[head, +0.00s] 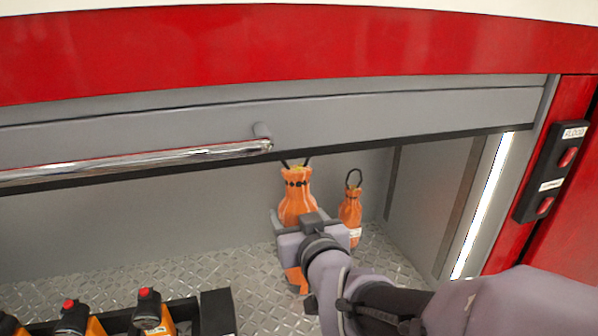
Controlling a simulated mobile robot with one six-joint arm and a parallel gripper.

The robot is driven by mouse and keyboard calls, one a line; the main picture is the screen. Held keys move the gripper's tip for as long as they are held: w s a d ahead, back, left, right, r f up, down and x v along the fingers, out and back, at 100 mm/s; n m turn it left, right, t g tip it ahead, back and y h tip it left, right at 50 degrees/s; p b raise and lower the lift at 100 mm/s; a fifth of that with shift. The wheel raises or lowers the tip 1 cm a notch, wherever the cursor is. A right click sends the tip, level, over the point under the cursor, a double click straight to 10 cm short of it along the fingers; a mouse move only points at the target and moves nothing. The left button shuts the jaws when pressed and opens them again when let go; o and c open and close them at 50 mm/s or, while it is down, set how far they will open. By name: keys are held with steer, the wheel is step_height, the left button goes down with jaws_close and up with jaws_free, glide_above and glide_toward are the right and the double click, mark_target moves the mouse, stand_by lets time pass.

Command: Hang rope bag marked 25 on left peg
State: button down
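An orange rope bag (297,197) with a cinched neck and dark loop stands upright directly in front of my gripper (304,228). My gripper hides its middle, and some orange shows below. My gripper's jaws are at the bag's body, but whether they are closed on it is hidden. A second, smaller-looking orange bag (351,212) with a dark loop stands to the right, near the back wall. It has a pale label low down, too small to read. No number shows on the nearer bag. No pegs are visible; the upper compartment is hidden behind the shutter.
A grey roller shutter (400,113) with a chrome bar (140,162) hangs low across the opening. A black rack (182,312) with several orange-and-black tools stands at lower left. The tread-plate floor (170,281) is clear left of the bags. A switch panel (551,172) is at right.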

steer(key=x, duration=0.7)
steer(key=shift+w+f+b, duration=0.25)
steer(key=shift+f+b, duration=0.1)
steer(key=shift+a, duration=0.15)
stand_by(0.8)
